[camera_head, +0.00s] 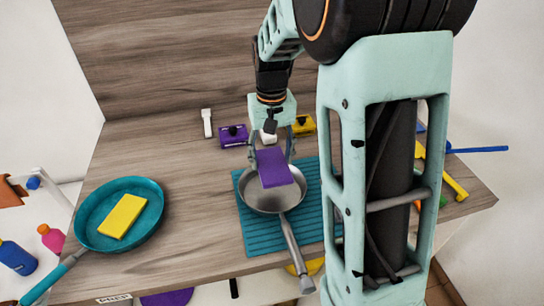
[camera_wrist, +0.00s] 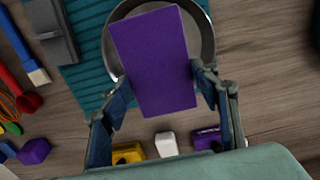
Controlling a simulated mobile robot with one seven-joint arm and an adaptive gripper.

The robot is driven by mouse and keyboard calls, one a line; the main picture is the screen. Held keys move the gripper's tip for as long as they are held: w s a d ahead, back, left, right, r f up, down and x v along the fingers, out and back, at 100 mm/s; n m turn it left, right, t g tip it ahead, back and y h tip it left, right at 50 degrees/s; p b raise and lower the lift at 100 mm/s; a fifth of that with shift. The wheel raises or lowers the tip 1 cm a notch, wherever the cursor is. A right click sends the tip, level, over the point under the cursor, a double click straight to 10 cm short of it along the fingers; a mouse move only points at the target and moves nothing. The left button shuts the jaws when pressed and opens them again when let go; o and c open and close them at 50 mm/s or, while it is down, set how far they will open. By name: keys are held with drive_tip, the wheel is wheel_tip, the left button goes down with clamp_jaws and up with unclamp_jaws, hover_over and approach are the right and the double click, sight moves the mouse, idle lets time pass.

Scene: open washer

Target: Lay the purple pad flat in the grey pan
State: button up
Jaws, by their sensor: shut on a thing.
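The purple pad (camera_head: 273,168) is held in my gripper (camera_head: 272,150) above the grey pan (camera_head: 262,200). In the wrist view the pad (camera_wrist: 155,60) sits between the two fingers of my gripper (camera_wrist: 165,92), tilted a little. It covers much of the pan's inside, and the pan's rim (camera_wrist: 207,38) shows around it. In the head view the pad looks tilted and overlaps the pan's back part. How high it is above the pan floor is hard to tell. The pan stands on a teal mat (camera_head: 312,215), its handle (camera_head: 293,250) pointing to the front.
A teal pan (camera_head: 153,219) with a yellow pad (camera_head: 122,216) stands at the left. Behind the grey pan are a purple box (camera_head: 233,136), a yellow box (camera_head: 304,125) and a white item (camera_head: 207,123). Tools (camera_head: 455,172) lie at the right. Bare wood lies between the pans.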

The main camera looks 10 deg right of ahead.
sight(272, 190)
drive_tip(key=shift+f, duration=0.1)
drive_tip(key=shift+f+b, duration=3.15)
drive_tip(key=shift+f, duration=1.4)
drive_tip(key=shift+f, duration=0.35)
drive_tip(key=o, duration=0.9)
drive_tip(key=shift+r, duration=0.1)
wheel_tip(272, 190, up, 12)
drive_tip(key=shift+f, duration=0.1)
